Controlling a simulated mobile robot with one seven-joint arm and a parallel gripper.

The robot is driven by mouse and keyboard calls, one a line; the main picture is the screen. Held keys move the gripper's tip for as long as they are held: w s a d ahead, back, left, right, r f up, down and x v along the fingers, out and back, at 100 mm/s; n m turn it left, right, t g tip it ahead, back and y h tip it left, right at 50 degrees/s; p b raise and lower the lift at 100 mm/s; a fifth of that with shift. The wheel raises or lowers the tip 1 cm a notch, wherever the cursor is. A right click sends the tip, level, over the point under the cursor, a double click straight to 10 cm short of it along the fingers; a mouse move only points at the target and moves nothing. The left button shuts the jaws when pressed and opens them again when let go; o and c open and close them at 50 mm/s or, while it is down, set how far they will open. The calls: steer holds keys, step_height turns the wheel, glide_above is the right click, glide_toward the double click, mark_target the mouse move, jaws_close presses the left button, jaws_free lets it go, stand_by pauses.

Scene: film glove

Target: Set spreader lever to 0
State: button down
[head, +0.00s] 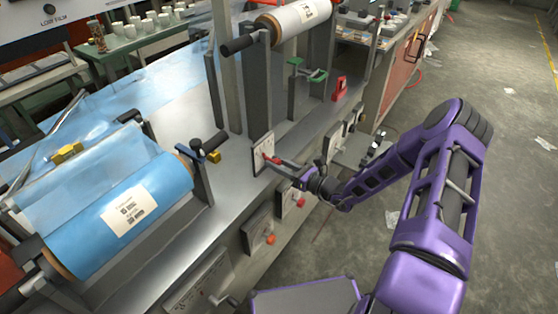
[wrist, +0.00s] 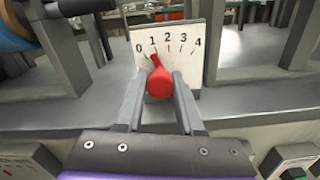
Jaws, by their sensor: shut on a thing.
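The spreader lever (wrist: 159,84) is a red handle with a rounded knob and a narrow tip. It stands in front of a white upright dial plate (wrist: 188,66) marked 0 to 4. The lever's tip leans slightly left and points close to the 1 mark. My gripper (wrist: 160,76) is shut on the knob, one finger on each side of it. In the head view, my gripper (head: 277,163) reaches from the right to the dial plate (head: 263,142) on the machine's front edge. The lever there is small and partly hidden by the fingers.
A blue film roll (head: 125,210) lies left of the dial, with a dark post and black knob (head: 215,141) between. A white roll (head: 300,17) is above. Panels with red knobs (head: 270,239) line the machine's front below. The floor (head: 500,190) at right is mostly clear.

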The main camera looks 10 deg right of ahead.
steer(key=shift+s+a+f+n, duration=0.15)
steer(key=shift+s+n, duration=0.05)
steer(key=shift+n, duration=0.35)
steer(key=shift+s+a+f+n, duration=0.1)
steer(key=shift+s+n, duration=0.05)
steer(key=shift+n, duration=0.4)
steer(key=c, duration=0.5)
jaws_free()
steer(key=shift+c, duration=0.2)
steer(key=v, duration=1.7)
steer(key=shift+s+p, duration=0.2)
steer(key=shift+p, duration=0.25)
steer(key=shift+d+r, duration=0.1)
steer(key=shift+d, duration=0.05)
